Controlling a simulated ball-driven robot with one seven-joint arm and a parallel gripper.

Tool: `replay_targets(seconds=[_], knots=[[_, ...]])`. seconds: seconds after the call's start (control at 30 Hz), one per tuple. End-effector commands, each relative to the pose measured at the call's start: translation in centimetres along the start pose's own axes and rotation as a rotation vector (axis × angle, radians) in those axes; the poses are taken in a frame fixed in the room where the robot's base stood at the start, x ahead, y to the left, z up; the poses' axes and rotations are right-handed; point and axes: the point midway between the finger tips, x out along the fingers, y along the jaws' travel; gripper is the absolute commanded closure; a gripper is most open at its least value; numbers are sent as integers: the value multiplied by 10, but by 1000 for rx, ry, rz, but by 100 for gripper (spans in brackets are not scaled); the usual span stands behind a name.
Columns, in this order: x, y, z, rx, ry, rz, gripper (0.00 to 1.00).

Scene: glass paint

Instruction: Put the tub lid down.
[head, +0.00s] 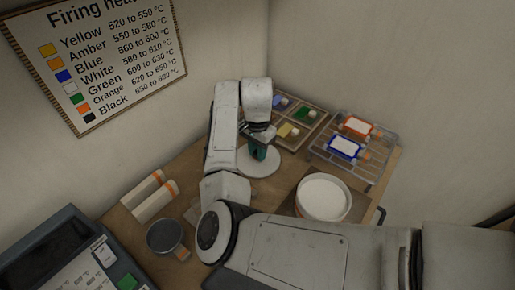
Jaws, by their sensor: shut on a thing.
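The tub lid is a pale round disc (262,166) in the middle of the head view, just below my gripper (258,154). My gripper points down at the lid and is shut on it. My wrist hides the exact hold, and I cannot tell whether the lid touches the bench or is a little above it. The white tub (323,217) stands open on a brown board to the right of the lid, with white stuff inside it.
Behind the lid is a compartment tray (315,109) with coloured pieces. A wire rack (372,165) with orange-framed and blue-framed tiles stands back right. A dark bowl (166,238), two pale rolls (152,200) and a grey machine (62,262) are at left.

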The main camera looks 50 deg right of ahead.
Motion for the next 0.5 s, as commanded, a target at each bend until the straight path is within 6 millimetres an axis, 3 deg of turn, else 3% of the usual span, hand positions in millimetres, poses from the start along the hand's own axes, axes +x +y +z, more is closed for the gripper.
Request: replay_targets(seconds=[0.3, 0.33, 0.5], knots=[[3, 0, 0, -1, 0, 1, 100], [4, 0, 0, -1, 0, 1, 75], [3, 0, 0, 0, 0, 0, 58]])
